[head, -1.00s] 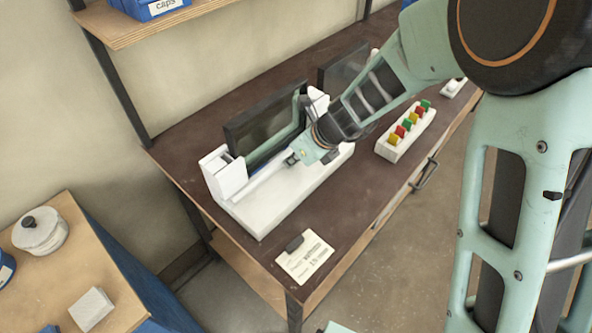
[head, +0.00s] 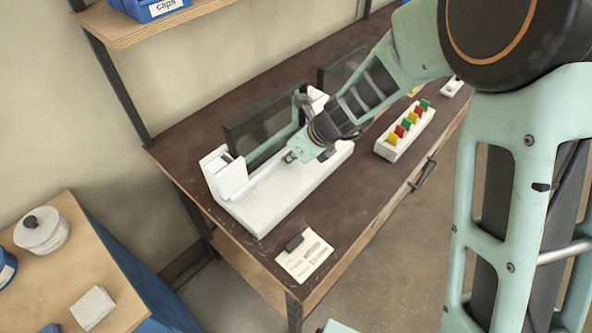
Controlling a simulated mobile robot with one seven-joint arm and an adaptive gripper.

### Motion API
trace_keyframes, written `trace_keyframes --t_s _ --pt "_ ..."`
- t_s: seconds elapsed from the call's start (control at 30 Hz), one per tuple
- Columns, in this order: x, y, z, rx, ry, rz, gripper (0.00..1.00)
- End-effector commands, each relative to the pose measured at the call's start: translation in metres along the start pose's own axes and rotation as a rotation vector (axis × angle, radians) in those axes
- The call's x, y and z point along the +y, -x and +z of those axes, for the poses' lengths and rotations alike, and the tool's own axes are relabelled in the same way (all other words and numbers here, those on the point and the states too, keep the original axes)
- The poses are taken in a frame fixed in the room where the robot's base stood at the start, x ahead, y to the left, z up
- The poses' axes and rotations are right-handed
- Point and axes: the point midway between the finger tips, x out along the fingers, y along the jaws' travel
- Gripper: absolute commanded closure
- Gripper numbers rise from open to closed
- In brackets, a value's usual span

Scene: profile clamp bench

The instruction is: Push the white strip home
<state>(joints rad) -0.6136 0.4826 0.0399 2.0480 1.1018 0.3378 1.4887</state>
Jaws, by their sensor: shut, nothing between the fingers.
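A white fixture (head: 285,197) lies along the bench, with a white end block (head: 227,178) at its left end and a dark-framed clear panel (head: 262,120) standing along its back. My gripper (head: 289,157) is shut and empty, its tips low over the fixture in front of the panel. I cannot tell whether they touch anything. I cannot pick out the white strip from the white fixture in this view. The part of the fixture behind my gripper and wrist is hidden.
A white rack (head: 393,151) with several coloured tabs stands to the right. A label card (head: 305,260) with a dark clip lies at the bench's near corner. A second dark panel (head: 336,72) stands behind my arm. The brown bench top (head: 345,190) is clear between fixture and rack.

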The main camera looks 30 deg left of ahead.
Motion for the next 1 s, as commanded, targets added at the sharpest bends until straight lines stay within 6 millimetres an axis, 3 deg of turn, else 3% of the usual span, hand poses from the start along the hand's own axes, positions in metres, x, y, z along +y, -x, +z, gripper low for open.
trace_keyframes --t_s 0.5,1.0 --pt "0.001 0.010 -0.016 -0.001 0.000 0.001 1.00" --pt "0.000 0.040 0.002 -0.001 0.000 0.000 1.00"
